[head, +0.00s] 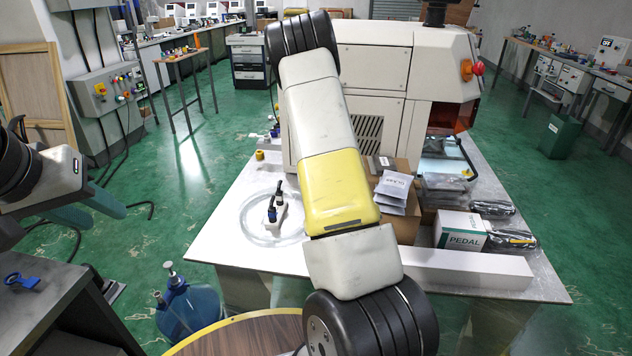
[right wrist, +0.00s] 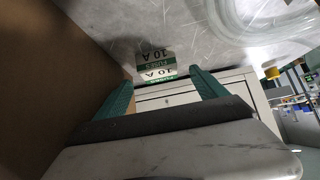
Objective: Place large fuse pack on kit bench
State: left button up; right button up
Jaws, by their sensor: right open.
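A small white and green pack marked "FUSES 10 A" (right wrist: 157,60) shows in the right wrist view, against a scratched grey metal surface. I cannot tell whether it is the large one. My right gripper (right wrist: 162,80) is open, its two teal fingers apart with the pack just beyond and between the tips. It is not holding the pack. In the head view my right arm hides this gripper and the pack. My left gripper (head: 108,214) is at the left, its teal fingers apart and empty. I cannot tell which surface is the kit bench.
A pale table (head: 225,235) stands ahead, with a coiled clear tube (head: 247,224), a cardboard box (head: 403,228), a PEDAL box (head: 459,231) and a long white block (head: 470,268). A large machine (head: 385,75) stands behind. A dark bench (head: 50,290) is at lower left. Green floor is open at left.

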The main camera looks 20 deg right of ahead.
jog(key=x, duration=0.5)
jog(key=shift+w+d, duration=0.1)
jog(key=shift+r, duration=0.1)
jog(key=shift+c, duration=0.4)
jog(key=c, duration=1.5)
notch_tip(320, 180, up, 17)
jog(key=s+a+f+n+y, duration=0.1)
jog(key=s+a, duration=0.3)
jog(key=a, duration=0.4)
jog(key=s+a+f+n+t+y, duration=0.1)
jog(key=s+a+f+n+y, duration=0.1)
jog(key=a, duration=0.7)
jog(key=s+a+f+n+y, duration=0.1)
jog(key=s+a+n, duration=0.2)
jog(key=a, duration=0.6)
jog(key=s, duration=0.2)
jog(key=shift+s+a+f+y, duration=0.25)
jog(key=shift+s+y, duration=0.15)
